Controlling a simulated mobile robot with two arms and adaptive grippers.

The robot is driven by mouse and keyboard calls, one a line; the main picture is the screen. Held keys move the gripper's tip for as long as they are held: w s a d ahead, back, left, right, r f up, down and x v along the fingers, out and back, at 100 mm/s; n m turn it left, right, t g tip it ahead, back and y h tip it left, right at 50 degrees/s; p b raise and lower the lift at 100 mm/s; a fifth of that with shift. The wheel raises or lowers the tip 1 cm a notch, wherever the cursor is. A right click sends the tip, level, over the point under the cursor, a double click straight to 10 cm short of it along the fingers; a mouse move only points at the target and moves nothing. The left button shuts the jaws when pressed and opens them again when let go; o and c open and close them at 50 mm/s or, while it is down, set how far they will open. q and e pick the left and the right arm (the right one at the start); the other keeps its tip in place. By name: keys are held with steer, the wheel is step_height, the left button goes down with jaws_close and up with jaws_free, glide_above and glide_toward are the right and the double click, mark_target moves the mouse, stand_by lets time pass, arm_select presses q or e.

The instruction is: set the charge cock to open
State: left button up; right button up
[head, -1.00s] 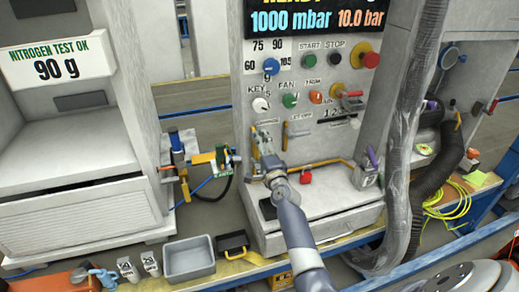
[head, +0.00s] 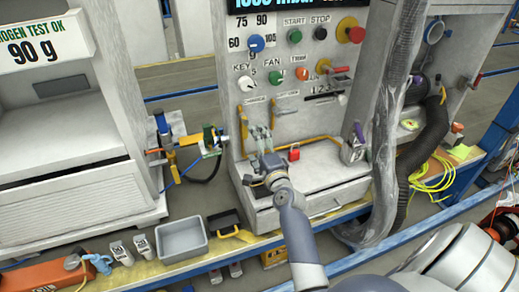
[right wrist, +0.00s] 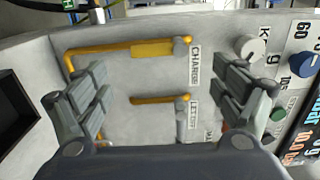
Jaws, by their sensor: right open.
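The charge cock shows in the right wrist view with a long yellow handle (right wrist: 145,50) beside the CHARGE label (right wrist: 195,65). Its handle lies in line with the yellow pipe at its left. In the head view the cock (head: 244,128) is on the panel, left of my right gripper (head: 261,133). The gripper (right wrist: 165,95) is open and empty, its fingers spread wide in front of the panel. The charge handle is above the middle of the finger gap in the wrist view; I see no contact. My left gripper is not in view.
The key knob (head: 246,84) is above the cocks. A red padlock (head: 294,153) is right of the gripper. A grey bin (head: 182,240) stands in front, at left.

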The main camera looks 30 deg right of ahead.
steer(key=shift+v, duration=1.4)
